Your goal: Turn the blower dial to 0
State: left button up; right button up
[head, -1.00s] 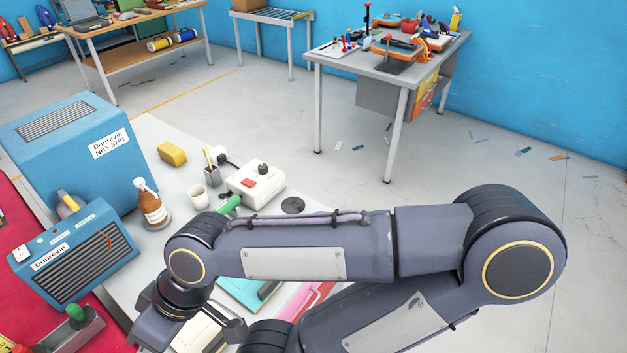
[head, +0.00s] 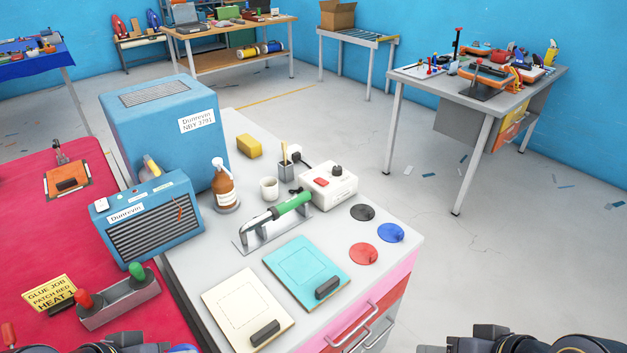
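No dial is clearly marked as the blower's. A small blue Dunrevin unit (head: 148,220) with a black grille stands at the left of the grey bench. It has a small white part on its top left and an orange pointer-like piece on its right. A white box (head: 328,187) with a red switch (head: 321,183) and a black knob (head: 337,170) stands at the back of the bench. I cannot read either setting. Only dark parts of my two arms show at the bottom edge, left and right; neither gripper's fingers are visible.
Two pads and several coloured discs lie nearer. A red table (head: 45,230) with a red-and-green-knobbed block (head: 118,300) is left.

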aim_at(337, 170)
jog(key=k+l+u, duration=0.25)
jog(key=l+u, duration=0.2)
jog(key=u, duration=0.3)
jog(key=l+u, duration=0.15)
jog(key=u, duration=0.35)
jog(key=k+l+u, duration=0.1)
jog(key=u, duration=0.4)
jog(key=k+l+u, duration=0.1)
jog(key=u, duration=0.4)
jog(key=k+u, duration=0.15)
jog(key=u, duration=0.35)
jog(key=k+l+u, duration=0.15)
jog(key=u, duration=0.25)
jog(key=k+l+u, duration=0.1)
jog(key=u, duration=0.35)
jog(key=k+u, duration=0.4)
jog(key=k+l+u, duration=0.1)
jog(key=k, duration=0.25)
jog(key=k+l, duration=0.15)
jog(key=k, duration=0.25)
jog(key=k+l+z, duration=0.15)
jog(key=l+z, duration=0.15)
jog(key=k+l+z, duration=0.15)
jog(key=l+z, duration=0.15)
jog(key=l, duration=0.2)
jog(key=l+z, duration=0.25)
jog(key=l, duration=0.2)
jog(key=k+l+z, duration=0.1)
jog(key=l+z, duration=0.2)
jog(key=l, duration=0.15)
